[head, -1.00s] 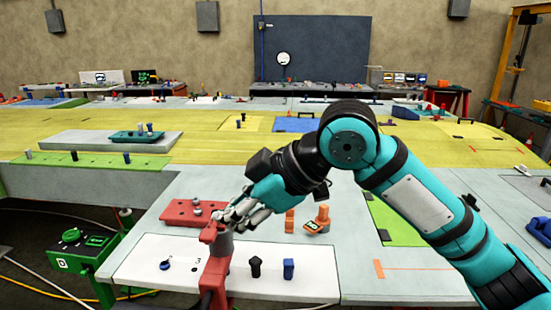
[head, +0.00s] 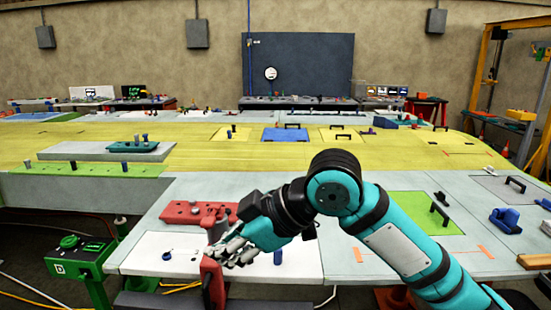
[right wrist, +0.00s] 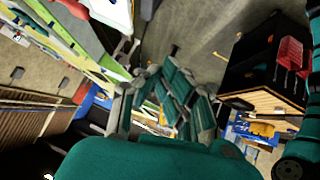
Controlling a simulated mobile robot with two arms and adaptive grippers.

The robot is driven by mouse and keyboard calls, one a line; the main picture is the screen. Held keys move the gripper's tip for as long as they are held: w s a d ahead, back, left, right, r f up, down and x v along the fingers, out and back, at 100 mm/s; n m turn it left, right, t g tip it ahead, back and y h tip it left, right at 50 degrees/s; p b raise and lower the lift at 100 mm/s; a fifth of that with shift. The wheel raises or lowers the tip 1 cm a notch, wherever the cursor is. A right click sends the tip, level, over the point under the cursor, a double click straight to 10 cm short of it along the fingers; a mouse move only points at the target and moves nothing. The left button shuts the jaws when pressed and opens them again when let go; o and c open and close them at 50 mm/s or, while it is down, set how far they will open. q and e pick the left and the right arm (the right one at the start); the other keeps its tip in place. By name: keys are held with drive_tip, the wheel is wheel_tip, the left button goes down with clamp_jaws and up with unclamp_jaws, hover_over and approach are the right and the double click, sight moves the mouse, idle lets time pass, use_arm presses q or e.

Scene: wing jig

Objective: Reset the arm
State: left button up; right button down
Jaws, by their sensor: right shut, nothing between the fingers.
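My right arm reaches in from the lower right in the head view, bent at the elbow. My right gripper (head: 230,252) is shut and empty, above the white panel (head: 150,258) at the near table edge. Its fingers lie close to the top of a red upright piece (head: 212,280); I cannot tell whether they touch. In the right wrist view the shut fingers (right wrist: 172,92) point away, with no object between them. My left gripper is not in view.
A red plate with pegs (head: 190,213) lies just behind the gripper. A blue peg (head: 278,257) stands beside the gripper on the white panel. A green stand (head: 85,262) is at the left. A green panel with a black handle (head: 420,208) lies right of my arm.

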drive_tip(key=s+d+f+m+t+h, duration=0.1)
drive_tip(key=s+d+f+m, duration=0.35)
drive_tip(key=f, duration=0.85)
drive_tip(key=s+d+f+m+t+h, duration=0.15)
drive_tip(key=d+f+m, duration=0.45)
drive_tip(key=f, duration=0.6)
drive_tip(key=s+d+f+m+g+h, duration=0.2)
drive_tip(key=s+d+f+m+h, duration=0.45)
drive_tip(key=s+d+f, duration=0.9)
wheel_tip(320, 180, down, 26)
drive_tip(key=s+d+n+g+b, duration=0.1)
drive_tip(key=s+d+b, duration=0.1)
drive_tip(key=s+d, duration=0.1)
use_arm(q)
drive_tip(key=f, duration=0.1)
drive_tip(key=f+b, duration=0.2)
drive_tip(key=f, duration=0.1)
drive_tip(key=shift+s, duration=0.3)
use_arm(e)
drive_tip(key=s+d+f+g, duration=0.1)
drive_tip(key=s+d+f, duration=0.1)
drive_tip(key=s+f, duration=1.4)
drive_tip(key=shift+d+f, duration=0.3)
drive_tip(key=shift+f, duration=0.45)
